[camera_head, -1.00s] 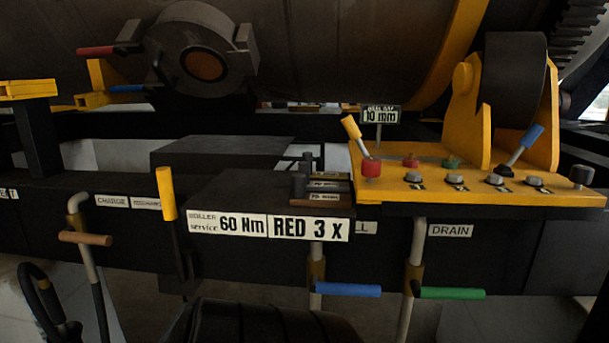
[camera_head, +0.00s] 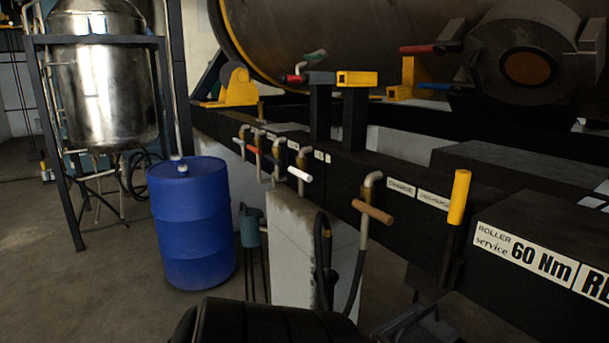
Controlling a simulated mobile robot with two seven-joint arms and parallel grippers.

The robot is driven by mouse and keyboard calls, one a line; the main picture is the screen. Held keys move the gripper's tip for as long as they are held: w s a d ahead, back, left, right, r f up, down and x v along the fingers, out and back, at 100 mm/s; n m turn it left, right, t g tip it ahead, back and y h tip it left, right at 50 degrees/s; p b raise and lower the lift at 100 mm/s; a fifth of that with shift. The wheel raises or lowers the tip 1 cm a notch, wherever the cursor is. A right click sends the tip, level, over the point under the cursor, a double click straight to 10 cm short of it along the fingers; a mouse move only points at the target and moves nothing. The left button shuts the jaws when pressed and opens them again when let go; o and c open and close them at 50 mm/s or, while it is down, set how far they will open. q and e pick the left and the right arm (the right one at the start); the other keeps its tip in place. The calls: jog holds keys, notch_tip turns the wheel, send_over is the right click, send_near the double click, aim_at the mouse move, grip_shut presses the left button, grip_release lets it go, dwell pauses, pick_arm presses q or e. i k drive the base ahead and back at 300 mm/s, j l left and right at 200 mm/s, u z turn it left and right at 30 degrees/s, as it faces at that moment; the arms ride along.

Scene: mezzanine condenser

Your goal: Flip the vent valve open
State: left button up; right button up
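I cannot tell which valve is the vent valve, as the labels by the far valves are too small to read. A row of lever valves hangs on the dark beam in the middle. One has a white handle (camera_head: 299,174), and a red handle (camera_head: 253,149) shows further left. Nearer, a valve with a brown handle (camera_head: 373,212) sits beside a label plate (camera_head: 401,187). Above the beam, a red lever (camera_head: 295,79) shows near a green handle (camera_head: 313,57). Neither of my grippers is in view.
A blue drum (camera_head: 192,225) stands on the floor at left, before a steel tank (camera_head: 102,80) in a frame. A yellow upright lever (camera_head: 458,197) and the "60 Nm" box (camera_head: 530,255) are at right. Black hoses (camera_head: 322,250) hang below the beam. Floor at lower left is clear.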

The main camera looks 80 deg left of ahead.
aim_at(295, 170)
jog(key=u, duration=2.7)
jog(key=i+u, duration=0.2)
jog(key=i, duration=0.65)
jog(key=i+l+u, duration=0.2)
jog(key=i, duration=0.6)
